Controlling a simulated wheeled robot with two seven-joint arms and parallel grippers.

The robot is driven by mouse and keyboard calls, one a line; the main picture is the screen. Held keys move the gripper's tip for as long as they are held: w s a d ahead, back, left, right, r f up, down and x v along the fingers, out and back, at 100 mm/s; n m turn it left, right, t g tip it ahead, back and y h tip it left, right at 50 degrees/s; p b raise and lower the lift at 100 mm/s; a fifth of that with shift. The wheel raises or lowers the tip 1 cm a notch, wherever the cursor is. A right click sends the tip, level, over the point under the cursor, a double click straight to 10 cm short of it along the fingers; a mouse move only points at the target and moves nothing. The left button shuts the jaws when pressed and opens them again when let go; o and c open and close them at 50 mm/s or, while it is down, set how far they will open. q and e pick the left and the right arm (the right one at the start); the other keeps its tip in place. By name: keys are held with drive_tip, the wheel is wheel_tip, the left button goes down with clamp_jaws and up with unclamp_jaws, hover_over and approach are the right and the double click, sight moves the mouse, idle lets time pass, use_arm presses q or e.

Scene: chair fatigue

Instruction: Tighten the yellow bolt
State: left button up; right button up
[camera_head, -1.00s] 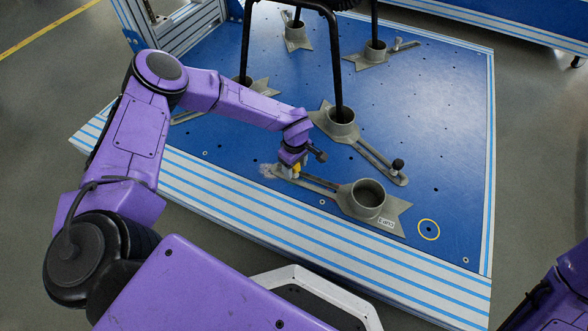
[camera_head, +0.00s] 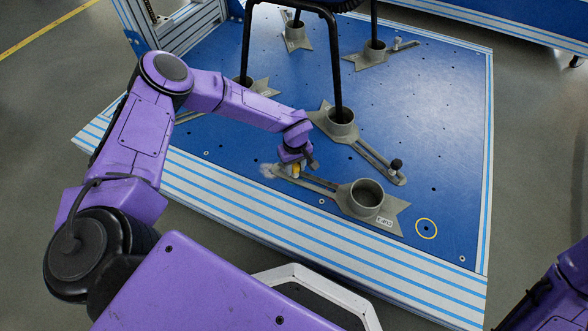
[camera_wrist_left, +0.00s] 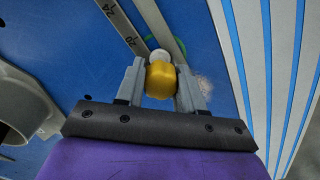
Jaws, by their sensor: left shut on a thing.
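The yellow bolt (camera_wrist_left: 160,79) is between the two grey fingers of my left gripper (camera_wrist_left: 160,90) in the left wrist view. My left gripper (camera_head: 294,172) is shut on it, pointing down at the near end of a slotted grey bracket (camera_head: 321,185). A small white tip shows just beyond the yellow head, beside the slot. In the head view the bolt (camera_head: 295,170) is mostly hidden by the gripper. My right gripper is not in view; only part of my right arm shows at the lower right corner.
The bracket has an empty round cup (camera_head: 367,196) at its right end. A second bracket carries a black-topped bolt (camera_head: 396,164). Black chair legs (camera_head: 337,80) stand in cups on the blue platform (camera_head: 440,130). A yellow ring (camera_head: 426,228) marks a hole at the right.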

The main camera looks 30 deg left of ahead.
use_arm(q)
drive_tip(key=shift+r+m+p, duration=0.15)
drive_tip(key=shift+m+p, duration=0.15)
drive_tip(key=shift+m, duration=0.6)
drive_tip(key=shift+f+m, duration=0.2)
drive_tip(key=shift+m, duration=0.8)
drive_tip(key=shift+r+m+p, duration=0.1)
drive_tip(key=shift+m+p, duration=0.2)
drive_tip(key=shift+m, duration=0.4)
drive_tip(key=m, duration=0.2)
drive_tip(key=shift+m, duration=0.3)
